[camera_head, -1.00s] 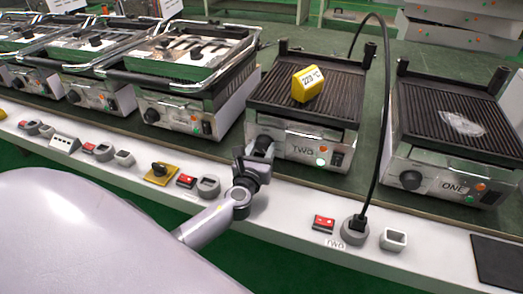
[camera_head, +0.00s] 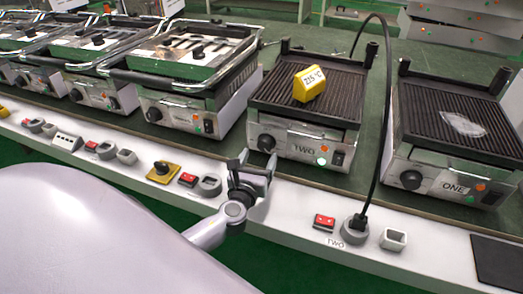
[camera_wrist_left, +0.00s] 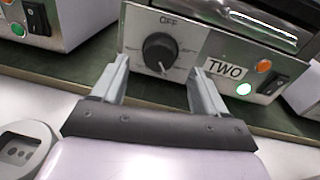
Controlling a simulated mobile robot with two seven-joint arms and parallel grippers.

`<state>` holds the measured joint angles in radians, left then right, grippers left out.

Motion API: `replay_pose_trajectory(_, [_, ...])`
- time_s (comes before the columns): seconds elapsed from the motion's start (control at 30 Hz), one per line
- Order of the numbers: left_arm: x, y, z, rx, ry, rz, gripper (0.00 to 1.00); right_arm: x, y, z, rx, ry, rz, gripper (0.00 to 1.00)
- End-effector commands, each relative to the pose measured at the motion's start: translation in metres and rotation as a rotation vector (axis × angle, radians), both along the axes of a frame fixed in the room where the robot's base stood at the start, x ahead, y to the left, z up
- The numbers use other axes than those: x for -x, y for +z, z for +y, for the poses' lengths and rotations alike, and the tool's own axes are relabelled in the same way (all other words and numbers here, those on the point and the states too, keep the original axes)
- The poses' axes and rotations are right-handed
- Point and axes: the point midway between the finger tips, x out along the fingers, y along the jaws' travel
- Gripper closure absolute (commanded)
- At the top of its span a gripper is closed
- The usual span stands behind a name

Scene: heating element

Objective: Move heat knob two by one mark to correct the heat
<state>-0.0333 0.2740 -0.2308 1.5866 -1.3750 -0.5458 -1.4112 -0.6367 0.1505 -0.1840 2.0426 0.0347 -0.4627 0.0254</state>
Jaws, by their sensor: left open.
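Heat knob two (camera_head: 266,143) is the round black knob at the left of the front panel of the grill labelled TWO (camera_head: 304,149). In the left wrist view the knob (camera_wrist_left: 160,52) sits under the word OFF, with its white pointer line towards the bottom. My left gripper (camera_head: 255,162) is open in front of the knob. In the wrist view its fingers stand apart below and to either side of the knob, not touching it. A yellow temperature block (camera_head: 314,84) on the grill appears to read 215 °C. My right gripper is not in view.
Grill ONE (camera_head: 455,130) stands to the right, and several lidded grills stand to the left. A black cable rises from a socket (camera_head: 355,229) on the white ledge.

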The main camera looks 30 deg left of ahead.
Motion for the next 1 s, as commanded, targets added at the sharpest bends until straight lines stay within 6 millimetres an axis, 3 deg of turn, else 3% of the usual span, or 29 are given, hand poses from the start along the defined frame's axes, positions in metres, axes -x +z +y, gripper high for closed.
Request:
replay_pose_trajectory(0.1, [0.015, 0.000, -0.005, 0.000, -0.001, 0.001, 0.26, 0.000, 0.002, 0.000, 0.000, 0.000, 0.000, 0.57])
replay_pose_trajectory(0.3, [0.026, 0.001, -0.008, 0.001, 0.000, 0.000, 0.26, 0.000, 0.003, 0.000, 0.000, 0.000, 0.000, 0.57])
replay_pose_trajectory(1.0, [0.026, 0.001, -0.009, 0.000, 0.000, 0.000, 0.26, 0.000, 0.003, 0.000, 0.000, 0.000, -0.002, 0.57])
